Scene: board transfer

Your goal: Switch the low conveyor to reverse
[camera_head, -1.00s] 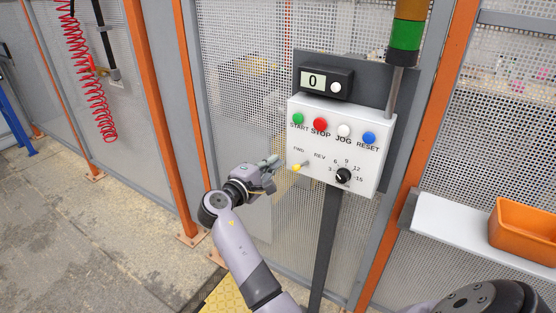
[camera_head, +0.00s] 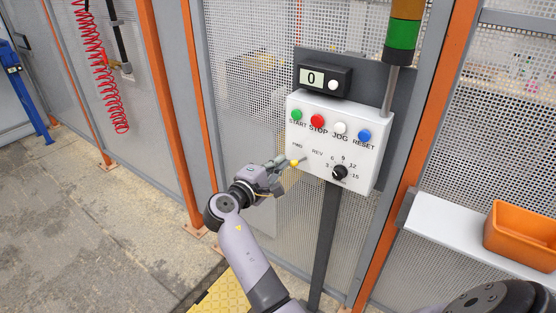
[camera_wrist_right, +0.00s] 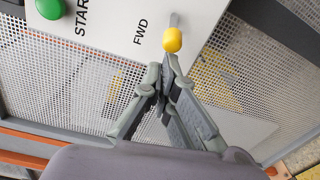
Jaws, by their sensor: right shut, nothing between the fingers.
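The control box (camera_head: 332,140) is white and stands on a dark post. Its selector lever (camera_head: 294,163) has a yellow tip on a metal stem, below the FWD and REV labels. The tip points left, toward the FWD side. My right gripper (camera_head: 280,161) is shut and empty, just left of the yellow tip. In the right wrist view the fingertips (camera_wrist_right: 168,68) are just below the yellow tip (camera_wrist_right: 172,40); I cannot tell whether they touch. The REV label is out of that view. My left gripper is not in view.
Green, red, white and blue buttons (camera_head: 340,128) line the box above a black dial (camera_head: 340,172). A display (camera_head: 312,78) reads 0. Mesh fencing (camera_head: 245,110) stands behind. An orange bin (camera_head: 520,230) sits on a white shelf (camera_head: 450,225) at right.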

